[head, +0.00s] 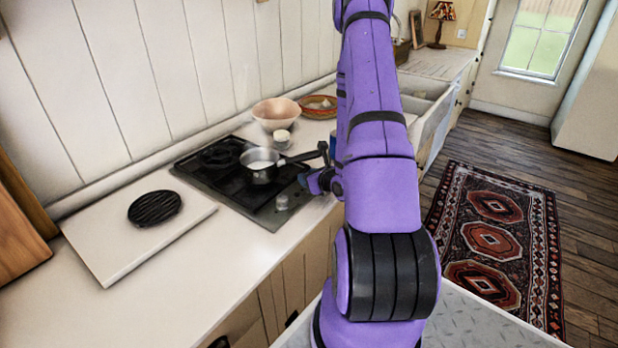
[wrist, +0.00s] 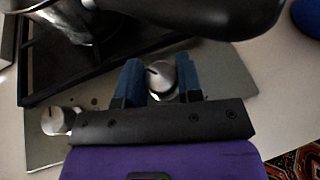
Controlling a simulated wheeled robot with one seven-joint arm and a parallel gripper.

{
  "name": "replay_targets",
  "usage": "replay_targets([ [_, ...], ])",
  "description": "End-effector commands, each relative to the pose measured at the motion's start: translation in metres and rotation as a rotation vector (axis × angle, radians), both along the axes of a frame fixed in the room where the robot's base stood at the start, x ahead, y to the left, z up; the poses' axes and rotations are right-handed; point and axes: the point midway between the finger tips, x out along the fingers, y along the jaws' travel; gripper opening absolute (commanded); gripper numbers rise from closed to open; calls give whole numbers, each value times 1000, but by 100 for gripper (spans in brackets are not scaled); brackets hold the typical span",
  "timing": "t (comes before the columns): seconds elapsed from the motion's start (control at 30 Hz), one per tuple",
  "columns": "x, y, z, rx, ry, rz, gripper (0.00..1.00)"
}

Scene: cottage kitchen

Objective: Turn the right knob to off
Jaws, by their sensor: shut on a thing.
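The hob (head: 235,203) is a dark cooktop with a grey metal front strip set in the counter. The right knob (wrist: 161,76), round and silvery with a dark slanted line on its top, sits between the two blue fingers of my gripper (wrist: 159,82). The gripper is shut on it. In the head view my gripper (head: 312,181) is low at the strip's far end and hides this knob. The left knob (wrist: 57,121) stands free to the left; it also shows in the head view (head: 282,202).
A metal saucepan (head: 259,168) stands on the hob; its black handle (wrist: 220,14) reaches close by my gripper. Behind are a pinkish bowl (head: 276,114), a small jar (head: 282,138) and a patterned plate (head: 318,106). A blue item (wrist: 307,17) is at right.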

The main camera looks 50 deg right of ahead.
Motion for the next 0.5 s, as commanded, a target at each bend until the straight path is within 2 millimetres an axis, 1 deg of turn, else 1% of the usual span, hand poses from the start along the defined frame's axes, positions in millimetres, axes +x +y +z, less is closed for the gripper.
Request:
replay_targets([
  [0.2, 0, 1, 0, 0, 0, -103, 10],
  [0.5, 1, 0, 0, -1, -2, -163, 10],
])
